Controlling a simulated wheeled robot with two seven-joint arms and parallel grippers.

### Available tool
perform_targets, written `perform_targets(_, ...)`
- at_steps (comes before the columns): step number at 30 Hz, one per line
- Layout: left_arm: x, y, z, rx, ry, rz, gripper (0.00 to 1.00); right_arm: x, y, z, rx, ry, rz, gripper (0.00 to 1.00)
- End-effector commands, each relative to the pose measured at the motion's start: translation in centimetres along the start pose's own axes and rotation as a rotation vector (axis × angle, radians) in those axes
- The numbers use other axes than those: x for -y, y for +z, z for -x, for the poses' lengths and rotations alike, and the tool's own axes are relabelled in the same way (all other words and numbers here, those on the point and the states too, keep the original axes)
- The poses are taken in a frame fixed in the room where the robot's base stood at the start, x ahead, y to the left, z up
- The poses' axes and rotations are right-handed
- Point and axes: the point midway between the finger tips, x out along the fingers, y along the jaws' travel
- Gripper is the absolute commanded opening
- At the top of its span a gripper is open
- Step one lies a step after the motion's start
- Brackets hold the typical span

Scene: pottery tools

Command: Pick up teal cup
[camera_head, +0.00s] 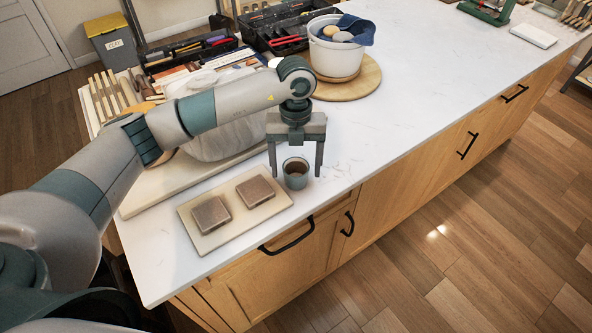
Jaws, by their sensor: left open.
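The teal cup (296,174) stands upright on the white countertop near its front edge, with something brown inside. It is a small, greyish-teal, see-through-looking cup. My left gripper (296,173) points straight down over it, with its two fingers spread wide. One finger shows on the left of the cup and the other on the right, close to its rim. I cannot tell whether either finger touches the cup. My right gripper does not show.
A pale board (235,226) with two brown square blocks lies left of the cup. A wrapped pale mass (222,140) sits behind, under my arm. A white bucket (336,58) with a blue cloth stands on a round wooden board (362,84). The countertop (430,85) to the right is clear.

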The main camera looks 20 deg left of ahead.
Motion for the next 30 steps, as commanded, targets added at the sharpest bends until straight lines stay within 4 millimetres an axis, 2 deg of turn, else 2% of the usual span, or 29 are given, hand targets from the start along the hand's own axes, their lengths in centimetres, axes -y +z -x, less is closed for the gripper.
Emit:
perform_targets(16,-0.01,-0.01,-0.43,0.000,0.000,-0.001,0.73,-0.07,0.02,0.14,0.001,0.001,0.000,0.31)
perform_targets(21,-0.01,-0.01,-0.42,0.000,0.000,0.000,0.33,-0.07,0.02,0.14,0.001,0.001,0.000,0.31)
perform_targets(22,-0.01,-0.01,-0.42,0.000,0.000,0.000,0.28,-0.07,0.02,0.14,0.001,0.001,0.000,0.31)
perform_targets(30,-0.01,0.00,-0.37,0.001,0.000,0.000,0.27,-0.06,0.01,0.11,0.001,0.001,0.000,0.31)
